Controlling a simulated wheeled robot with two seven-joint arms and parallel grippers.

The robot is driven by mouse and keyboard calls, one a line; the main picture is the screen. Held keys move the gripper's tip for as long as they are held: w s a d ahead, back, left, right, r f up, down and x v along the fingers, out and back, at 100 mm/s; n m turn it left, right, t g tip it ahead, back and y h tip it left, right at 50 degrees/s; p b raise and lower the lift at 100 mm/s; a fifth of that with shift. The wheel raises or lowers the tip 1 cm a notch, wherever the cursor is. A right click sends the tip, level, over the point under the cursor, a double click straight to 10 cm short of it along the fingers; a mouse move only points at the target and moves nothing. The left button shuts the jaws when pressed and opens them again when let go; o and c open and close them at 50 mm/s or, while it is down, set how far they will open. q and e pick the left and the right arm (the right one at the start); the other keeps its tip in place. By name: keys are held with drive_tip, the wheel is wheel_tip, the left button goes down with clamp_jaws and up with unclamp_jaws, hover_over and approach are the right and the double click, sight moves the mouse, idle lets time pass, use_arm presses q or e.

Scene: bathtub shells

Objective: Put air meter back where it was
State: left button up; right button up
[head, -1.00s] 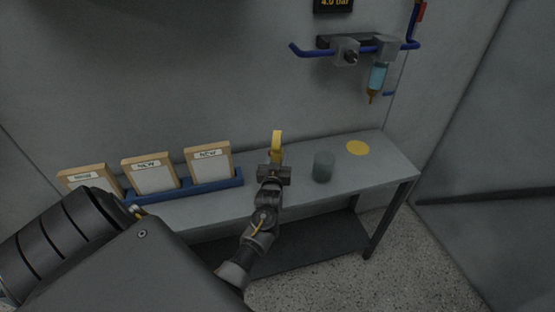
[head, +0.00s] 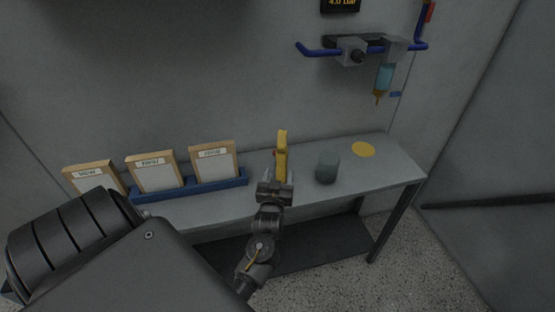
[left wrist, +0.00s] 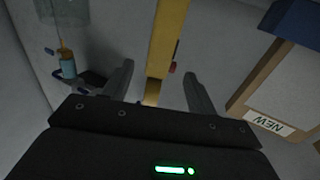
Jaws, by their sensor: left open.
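A tall, narrow yellow object with a small red part, which looks like the air meter (head: 281,150), stands upright at the back of the grey bench, right of the blue rack. My left gripper (head: 274,190) is on the near side of it, over the bench's front part. In the left wrist view the gripper (left wrist: 158,72) is open, with the yellow air meter (left wrist: 166,45) showing between and beyond its fingers. The air meter's lower end is partly hidden by the gripper. My right gripper is not in view.
A blue rack (head: 203,188) holds wood-framed cards left of the air meter. Blue piping with a regulator (head: 354,50) is on the wall above the bench (head: 385,172).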

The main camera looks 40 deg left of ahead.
use_arm(q)
drive_tip(key=v, duration=0.3)
drive_tip(key=shift+s+d, duration=0.2)
drive_tip(key=shift+s, duration=0.05)
drive_tip(key=d+f+m+h, duration=0.6)
drive_tip(key=d+f+h, duration=0.1)
drive_tip(key=d+f, duration=0.4)
drive_tip(key=s+d+f+m+g+h, duration=0.1)
drive_tip(key=s+d+f+g, duration=0.15)
drive_tip(key=f, duration=0.55)
drive_tip(key=s+d+f+g+h, duration=0.1)
drive_tip(key=s+f, duration=0.3)
drive_tip(key=f, duration=0.4)
drive_tip(key=s+f+m+g+h, duration=0.1)
drive_tip(key=s+f+g, duration=0.5)
drive_tip(key=s+f, duration=1.15)
drive_tip(key=s+a+f+g, duration=0.1)
drive_tip(key=s+f+g, duration=0.1)
drive_tip(key=s, duration=0.7)
drive_tip(key=s+a+f+m+g, duration=0.1)
drive_tip(key=s+f, duration=0.3)
drive_tip(key=s, duration=0.6)
drive_tip(key=shift+a+g, duration=0.25)
drive_tip(key=shift+g, duration=0.5)
